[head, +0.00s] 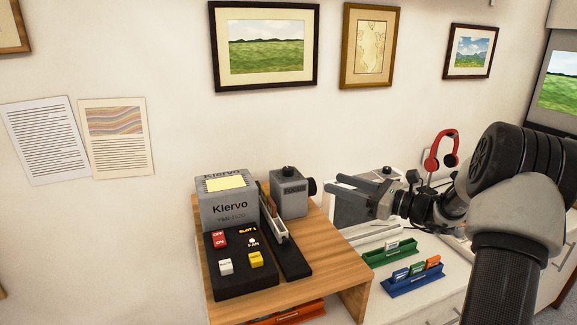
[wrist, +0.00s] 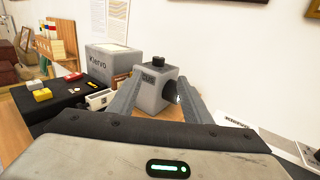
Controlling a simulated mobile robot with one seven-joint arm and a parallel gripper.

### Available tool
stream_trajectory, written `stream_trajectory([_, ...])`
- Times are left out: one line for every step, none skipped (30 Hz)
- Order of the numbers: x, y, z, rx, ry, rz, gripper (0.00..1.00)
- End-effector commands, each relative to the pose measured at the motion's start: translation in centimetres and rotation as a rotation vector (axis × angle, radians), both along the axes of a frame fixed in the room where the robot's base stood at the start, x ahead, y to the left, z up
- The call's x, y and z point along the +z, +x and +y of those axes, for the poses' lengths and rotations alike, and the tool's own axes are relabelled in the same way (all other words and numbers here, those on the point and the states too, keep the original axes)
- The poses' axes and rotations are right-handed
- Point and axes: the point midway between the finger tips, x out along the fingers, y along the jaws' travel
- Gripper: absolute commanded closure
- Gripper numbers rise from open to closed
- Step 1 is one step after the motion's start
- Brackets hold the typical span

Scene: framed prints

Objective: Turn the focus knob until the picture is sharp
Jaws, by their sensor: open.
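A grey box (head: 288,192) with a dark label, seemingly reading FOCUS, stands on the wooden stand. A black knob (head: 312,187) sticks out of its right side; it also shows in the wrist view (wrist: 170,91). A smaller black cap (wrist: 158,60) is on top. My gripper (head: 330,187) is just right of the side knob, fingers pointing at it. In the wrist view the open fingers (wrist: 162,88) frame the box and knob; contact cannot be told. A screen (head: 558,82) at the right edge shows a green field under blue sky, partly cut off; its sharpness is unclear.
A grey Klervo projector (head: 228,208) with a black control panel (head: 240,262) stands left of the box. A slide tray (head: 275,225) lies between them. Green (head: 390,252) and blue (head: 414,278) slide racks and red headphones (head: 441,150) are at right. Framed prints hang above.

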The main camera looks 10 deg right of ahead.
Motion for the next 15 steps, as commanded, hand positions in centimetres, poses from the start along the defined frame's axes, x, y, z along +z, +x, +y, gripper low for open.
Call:
stream_trajectory([0.0, 0.4, 0.5, 0.003, 0.001, -0.001, 0.55])
stream_trajectory([0.0, 0.6, 0.8, 0.005, 0.001, -0.001, 0.55])
stream_trajectory([0.0, 1.0, 1.3, 0.005, 0.000, -0.001, 0.55])
stream_trajectory([-0.1, 1.4, 1.7, 0.005, -0.001, -0.001, 0.55])
stream_trajectory([-0.1, 1.8, 2.1, 0.006, -0.001, 0.000, 0.55])
stream_trajectory([-0.1, 2.3, 2.8, 0.008, -0.001, -0.001, 0.55])
stream_trajectory([-0.1, 2.8, 3.2, 0.007, -0.001, 0.000, 0.55])
stream_trajectory([-0.1, 3.3, 3.7, 0.007, -0.002, -0.001, 0.55])
stream_trajectory([0.0, 3.9, 4.4, 0.008, -0.003, -0.001, 0.55])
stream_trajectory([0.0, 4.3, 4.9, 0.008, -0.002, -0.001, 0.55])
stream_trajectory([-0.1, 4.8, 5.4, 0.008, -0.002, -0.001, 0.55])
stream_trajectory([0.0, 5.4, 6.0, 0.008, -0.002, -0.001, 0.55])
stream_trajectory([-0.1, 5.9, 6.5, 0.008, -0.003, 0.000, 0.55])
stream_trajectory([-0.1, 6.3, 7.0, 0.008, -0.003, 0.000, 0.55])
stream_trajectory([-0.1, 6.9, 7.6, 0.008, -0.003, -0.001, 0.55])
